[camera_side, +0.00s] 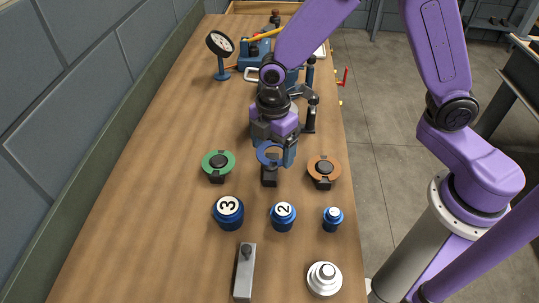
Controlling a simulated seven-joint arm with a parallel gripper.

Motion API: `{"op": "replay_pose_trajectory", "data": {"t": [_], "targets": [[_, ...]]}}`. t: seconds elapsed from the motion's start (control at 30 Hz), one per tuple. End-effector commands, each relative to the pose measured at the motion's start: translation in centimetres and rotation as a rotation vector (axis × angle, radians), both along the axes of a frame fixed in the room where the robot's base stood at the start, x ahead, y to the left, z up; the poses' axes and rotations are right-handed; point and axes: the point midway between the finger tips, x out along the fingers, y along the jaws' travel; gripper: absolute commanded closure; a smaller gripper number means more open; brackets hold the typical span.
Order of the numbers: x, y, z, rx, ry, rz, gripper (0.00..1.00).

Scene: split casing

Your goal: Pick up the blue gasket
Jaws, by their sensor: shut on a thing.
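The blue gasket (267,158) is a ring above the middle dark stand (269,176), between the green and orange gaskets. My gripper (279,155) points down over that stand, with its fingers at the gasket's right side. It is shut on the blue gasket. The fingers partly hide the ring's right side, and I cannot tell how far the ring is above the stand.
A green gasket (206,168) and an orange gasket (313,173) lie on stands to either side. Blue numbered cylinders (229,214), a grey block (244,275) and a stepped silver disc (324,281) stand in front. A gauge (221,45) and tools are behind. The left tabletop is clear.

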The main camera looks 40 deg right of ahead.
Motion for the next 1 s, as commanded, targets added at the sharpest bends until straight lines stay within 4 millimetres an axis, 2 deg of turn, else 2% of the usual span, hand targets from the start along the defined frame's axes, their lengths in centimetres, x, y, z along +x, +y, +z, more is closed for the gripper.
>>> {"op": "replay_pose_trajectory", "data": {"t": [0.3,0.5,0.7,0.9,1.0], "targets": [[-4.1,-2.0,5.4,0.003,-0.004,0.003,0.55],[-7.6,-3.8,6.9,0.002,-0.002,0.003,0.55],[-10.1,-5.0,8.1,0.002,-0.002,0.003,0.55],[-11.4,-5.6,8.7,0.001,-0.001,0.002,0.55],[-11.4,-5.7,8.9,0.0,0.0,0.0,0.55]]}}
